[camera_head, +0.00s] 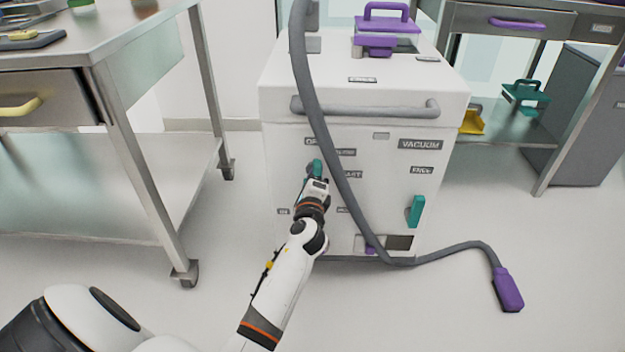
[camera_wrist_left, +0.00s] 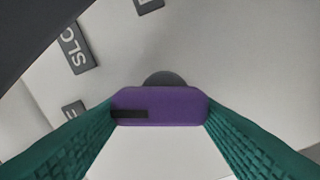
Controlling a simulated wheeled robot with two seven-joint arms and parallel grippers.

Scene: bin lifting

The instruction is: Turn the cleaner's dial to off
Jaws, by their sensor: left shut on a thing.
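The cleaner (camera_head: 285,170) is a white boxy cabinet with a "VACUUM" label, standing on the floor in the head view. Its dial is hidden behind my left gripper (camera_head: 316,168) in the head view. In the left wrist view the dial (camera_wrist_left: 178,105) shows as a purple bar with a dark mark on its left part, in front of a grey round base. My left gripper (camera_wrist_left: 160,112) has its teal fingers shut on the bar's two ends. A label beginning "SLO" (camera_wrist_left: 75,48) is at the upper left there. My right gripper is not in view.
A grey hose (camera_head: 343,190) crosses the cleaner's front close to my left gripper and ends in a purple nozzle (camera_head: 508,290) on the floor. A teal handle (camera_head: 415,211) is at the front's right. A metal table (camera_head: 140,30) stands left.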

